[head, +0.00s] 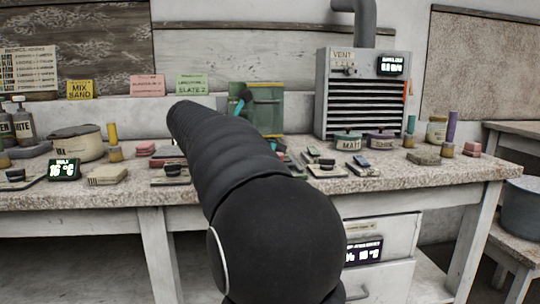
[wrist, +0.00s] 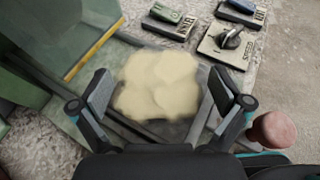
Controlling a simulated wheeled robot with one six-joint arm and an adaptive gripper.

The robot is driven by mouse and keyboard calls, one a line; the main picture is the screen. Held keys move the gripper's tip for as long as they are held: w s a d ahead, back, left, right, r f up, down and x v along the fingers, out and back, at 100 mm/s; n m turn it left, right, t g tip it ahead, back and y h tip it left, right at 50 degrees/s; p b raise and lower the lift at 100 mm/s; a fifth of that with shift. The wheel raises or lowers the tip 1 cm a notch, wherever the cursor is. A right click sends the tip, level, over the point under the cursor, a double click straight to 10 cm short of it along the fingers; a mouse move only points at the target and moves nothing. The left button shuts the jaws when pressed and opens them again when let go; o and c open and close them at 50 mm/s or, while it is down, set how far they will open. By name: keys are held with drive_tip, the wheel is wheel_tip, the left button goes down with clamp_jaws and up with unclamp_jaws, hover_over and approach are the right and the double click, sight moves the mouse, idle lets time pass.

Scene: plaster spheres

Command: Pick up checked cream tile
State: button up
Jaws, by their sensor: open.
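My gripper (wrist: 160,88) is open in the wrist view, with one finger on each side of a pale cream, uneven-edged patch (wrist: 158,72). The patch lies on a flat grey surface beyond the fingertips, and neither finger visibly touches it. I cannot make out a checked pattern on it, nor tell whether it is a tile or loose material. In the head view a cream block (head: 107,175) lies on the bench left of my arm; its pattern is too small to tell.
A green box (head: 268,108) stands at the back of the bench; a green housing with a yellow strip (wrist: 95,47) is close on the left in the wrist view. A reddish knob (wrist: 273,130) is by the right finger. A switch plate (wrist: 230,43) lies beyond. A grey vent unit (head: 362,95) stands behind.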

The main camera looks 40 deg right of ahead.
drive_tip(key=shift+x, duration=0.8)
drive_tip(key=c, duration=1.5)
drive_tip(key=shift+r, duration=0.2)
